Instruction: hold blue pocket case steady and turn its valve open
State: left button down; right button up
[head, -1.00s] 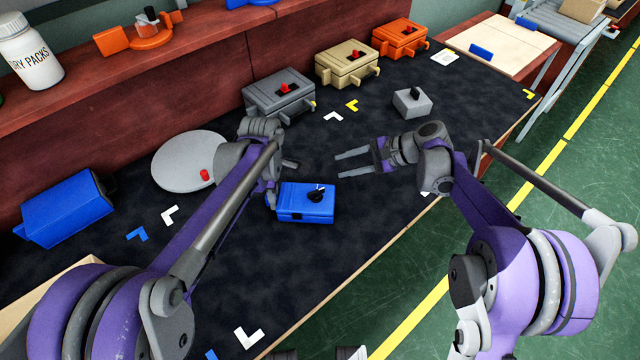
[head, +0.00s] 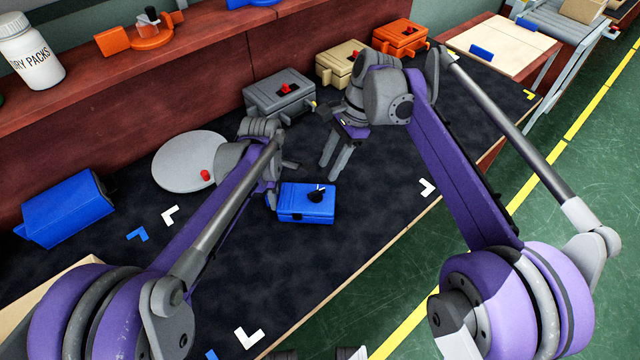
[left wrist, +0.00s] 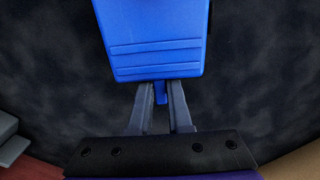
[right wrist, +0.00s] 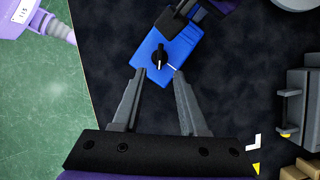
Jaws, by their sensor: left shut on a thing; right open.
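The blue pocket case (head: 300,212) lies on the dark mat in the middle of the head view, with a black valve knob (head: 316,194) and a white mark on its top. My left gripper (head: 273,197) is shut on the case's left end; in the left wrist view its fingers (left wrist: 160,95) close on a small blue tab of the case (left wrist: 157,40). My right gripper (head: 332,172) is open and empty, above and behind the case, fingers pointing down. The right wrist view shows the case (right wrist: 183,48) and knob (right wrist: 160,55) just beyond the open fingers (right wrist: 160,88).
A grey case (head: 278,98), a tan case (head: 340,64) and an orange case (head: 400,38) stand along the back. A round grey plate (head: 180,165) and a larger blue box (head: 65,208) are at left.

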aim_at(318, 191)
jog(key=x, duration=0.7)
jog(key=shift+f, duration=0.1)
grip_shut()
